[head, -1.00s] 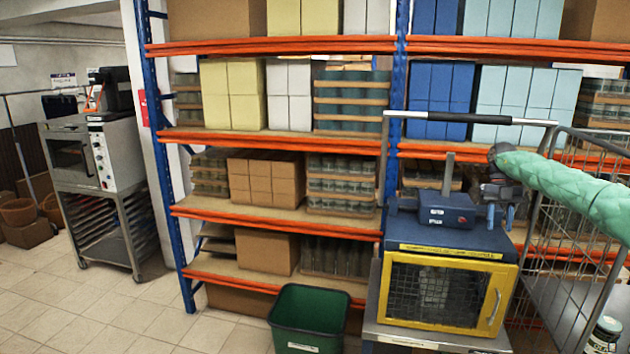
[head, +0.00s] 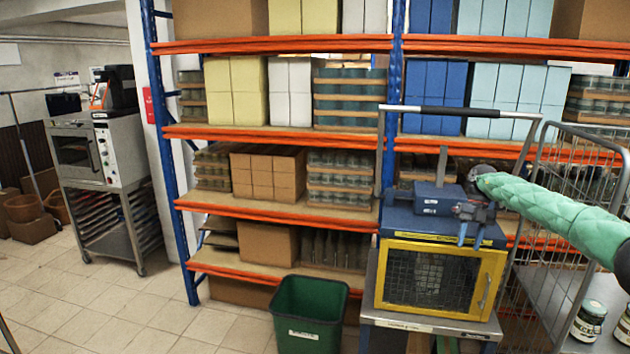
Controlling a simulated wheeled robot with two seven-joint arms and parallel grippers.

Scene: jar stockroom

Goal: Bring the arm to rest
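My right arm, in a green quilted sleeve, comes in from the right in the head view. Its gripper (head: 470,238) hangs in front of the blue top of the yellow-framed cabinet (head: 437,242), fingers pointing down. The two fingers look apart, with nothing seen between them. Whether they touch the cabinet cannot be told. My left gripper is not in view.
A green bin (head: 309,312) stands left of the cabinet. Loaded shelving (head: 290,210) fills the back. Tiled floor (head: 150,310) is clear at the left.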

